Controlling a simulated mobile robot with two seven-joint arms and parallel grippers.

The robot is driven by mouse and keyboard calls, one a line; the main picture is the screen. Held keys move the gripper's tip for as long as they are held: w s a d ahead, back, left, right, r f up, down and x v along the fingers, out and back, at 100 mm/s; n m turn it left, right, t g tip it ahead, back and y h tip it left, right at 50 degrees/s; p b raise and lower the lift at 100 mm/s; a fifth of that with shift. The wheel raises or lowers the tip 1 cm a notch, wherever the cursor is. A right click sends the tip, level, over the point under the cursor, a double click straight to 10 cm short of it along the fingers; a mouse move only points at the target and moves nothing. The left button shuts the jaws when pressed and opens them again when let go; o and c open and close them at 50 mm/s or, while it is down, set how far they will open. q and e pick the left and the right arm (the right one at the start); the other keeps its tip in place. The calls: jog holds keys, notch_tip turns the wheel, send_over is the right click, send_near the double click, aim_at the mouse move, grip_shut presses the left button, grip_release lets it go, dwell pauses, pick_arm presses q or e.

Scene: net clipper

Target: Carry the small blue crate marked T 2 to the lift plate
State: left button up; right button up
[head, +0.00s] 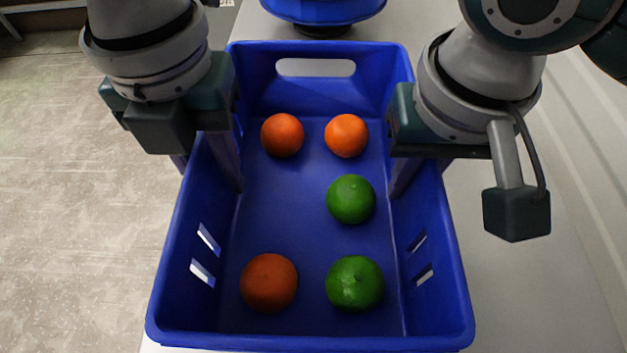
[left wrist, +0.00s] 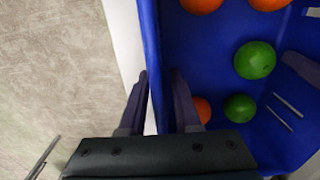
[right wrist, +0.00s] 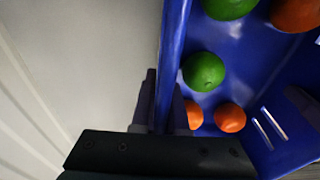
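A blue crate (head: 310,342) stands on a pale surface in the head view and holds several orange and green fruits. No T 2 mark shows on its visible sides. My left gripper (head: 205,170) straddles its left wall, one finger inside and one outside; the left wrist view shows a gap beside the wall, so it looks open. My right gripper (head: 420,175) straddles the right wall the same way. In the right wrist view its fingers sit close to the wall (right wrist: 172,50), and I cannot tell whether they press on it. I cannot make out a lift plate.
A blue rounded object (head: 325,10) on a dark base stands just beyond the crate's far end, cut by the frame. The pale surface (head: 530,290) is bare to the crate's right. Speckled floor (head: 80,230) lies to the left.

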pick_arm(q)
grip_shut()
dwell(1.3)
